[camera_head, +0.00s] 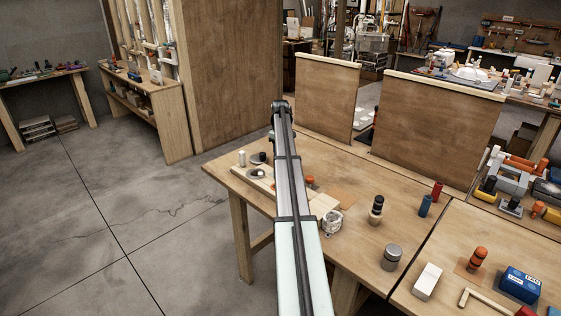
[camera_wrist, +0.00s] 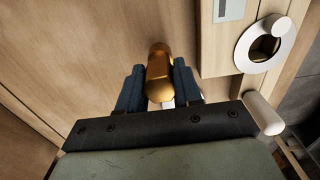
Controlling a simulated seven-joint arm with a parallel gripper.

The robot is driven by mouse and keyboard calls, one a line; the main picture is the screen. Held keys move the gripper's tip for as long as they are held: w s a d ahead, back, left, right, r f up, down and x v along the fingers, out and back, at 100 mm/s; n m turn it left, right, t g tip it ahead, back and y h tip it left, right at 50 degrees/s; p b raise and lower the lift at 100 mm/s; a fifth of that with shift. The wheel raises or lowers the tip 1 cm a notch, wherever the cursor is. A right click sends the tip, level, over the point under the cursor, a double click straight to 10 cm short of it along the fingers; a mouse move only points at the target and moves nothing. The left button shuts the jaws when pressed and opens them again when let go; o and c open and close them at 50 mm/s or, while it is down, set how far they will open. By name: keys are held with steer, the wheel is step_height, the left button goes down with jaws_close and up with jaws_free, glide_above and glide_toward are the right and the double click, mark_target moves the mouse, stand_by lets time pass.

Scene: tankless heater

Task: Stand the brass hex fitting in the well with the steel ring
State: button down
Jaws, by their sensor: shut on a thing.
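My gripper (camera_wrist: 160,85) is shut on the brass hex fitting (camera_wrist: 160,66) in the wrist view, with one blue finger on each side of it. The fitting is a golden-brown piece that sticks out beyond the fingertips over bare wood. A pale steel-coloured ring (camera_wrist: 245,49) surrounds a dark round well on the wooden block (camera_wrist: 215,54), to the right of the gripper and apart from it. In the head view my arm hides the gripper and the fitting. The block (camera_head: 294,197) lies partly behind my arm there.
A white peg (camera_wrist: 261,114) stands near the ring, at the right of my gripper; it also shows in the head view (camera_head: 241,158). Wood panels (camera_head: 430,115) stand behind.

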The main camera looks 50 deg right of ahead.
steer(key=shift+r, duration=0.3)
steer(key=shift+r, duration=2.3)
steer(key=shift+w+a, duration=0.25)
steer(key=a+r, duration=0.5)
steer(key=a, duration=0.8)
steer(key=shift+w+a+r, duration=0.15)
steer(key=shift+w+a, duration=0.1)
